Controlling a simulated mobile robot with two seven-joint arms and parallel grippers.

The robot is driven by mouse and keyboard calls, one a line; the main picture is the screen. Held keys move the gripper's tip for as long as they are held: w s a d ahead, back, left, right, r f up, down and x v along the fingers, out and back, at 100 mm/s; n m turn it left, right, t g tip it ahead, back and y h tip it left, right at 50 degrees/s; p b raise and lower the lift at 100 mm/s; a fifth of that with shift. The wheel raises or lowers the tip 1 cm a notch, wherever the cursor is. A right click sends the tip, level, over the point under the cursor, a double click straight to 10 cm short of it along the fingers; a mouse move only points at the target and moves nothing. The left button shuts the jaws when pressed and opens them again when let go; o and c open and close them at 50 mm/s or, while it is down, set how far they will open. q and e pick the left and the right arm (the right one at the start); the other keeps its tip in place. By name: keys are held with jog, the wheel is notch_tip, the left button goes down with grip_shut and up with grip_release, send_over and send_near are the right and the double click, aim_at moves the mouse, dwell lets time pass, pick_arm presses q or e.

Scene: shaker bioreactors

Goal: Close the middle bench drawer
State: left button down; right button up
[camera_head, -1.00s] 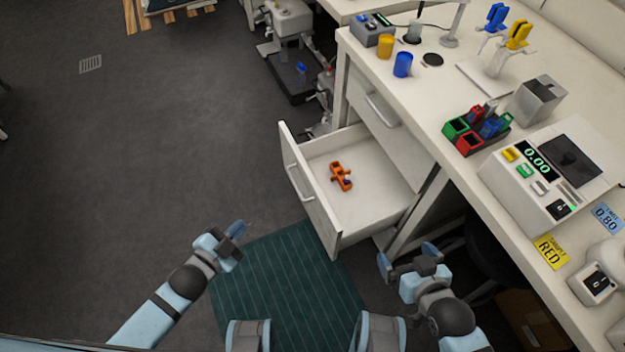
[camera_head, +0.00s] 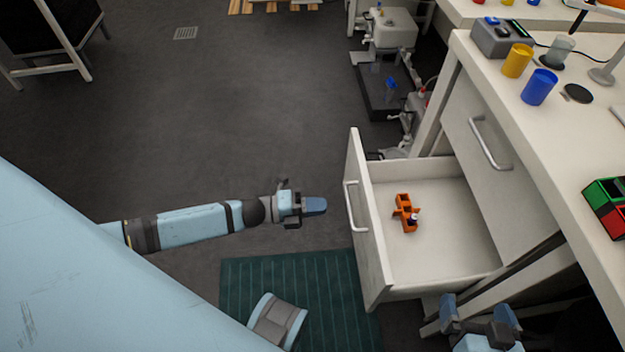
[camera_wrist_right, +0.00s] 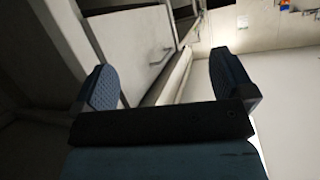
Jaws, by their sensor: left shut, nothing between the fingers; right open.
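The middle bench drawer (camera_head: 440,262) is pulled out from the white bench, its front panel (camera_head: 366,235) with a metal handle (camera_head: 354,206) facing left. An orange holder (camera_head: 405,213) with a small dark item lies inside it. My left gripper (camera_head: 318,206) is shut and empty, a little to the left of the drawer front and apart from it, about level with the handle. My right gripper (camera_head: 482,306) is open and empty below the drawer's near side; in the right wrist view its two fingers (camera_wrist_right: 165,85) stand apart with pale bench surfaces beyond.
A closed drawer front with a handle (camera_head: 488,143) is beside the open drawer. The bench top holds a yellow cup (camera_head: 517,60), a blue cup (camera_head: 538,87) and a grey device (camera_head: 500,38). A green mat (camera_head: 300,290) lies on the floor.

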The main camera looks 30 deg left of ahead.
aim_at(366, 202)
pick_arm(q)
jog(key=b+x, duration=0.1)
jog(key=x, duration=0.7)
jog(key=shift+w, duration=0.1)
jog(key=shift+w+d, duration=0.4)
jog(key=shift+d, duration=0.15)
pick_arm(e)
jog(key=shift+w+a+r+t+y, duration=0.15)
jog(key=shift+w+a+r+t, duration=0.1)
jog(key=shift+r, duration=0.25)
jog(key=shift+w+a+r+t+y, duration=0.2)
jog(key=shift+r+t, duration=0.1)
jog(key=shift+r, duration=0.2)
jog(key=shift+w+a+r+t+y, duration=0.15)
jog(key=shift+w+a+r+t, duration=0.1)
jog(key=shift+r, duration=0.25)
pick_arm(q)
jog(key=shift+w+d, duration=0.25)
jog(key=shift+d, duration=0.15)
jog(key=b+x, duration=0.6)
jog(key=x, duration=2)
pick_arm(e)
jog(key=a+r+t+y, duration=0.3)
jog(key=r, duration=0.3)
jog(key=shift+a+n, duration=0.3)
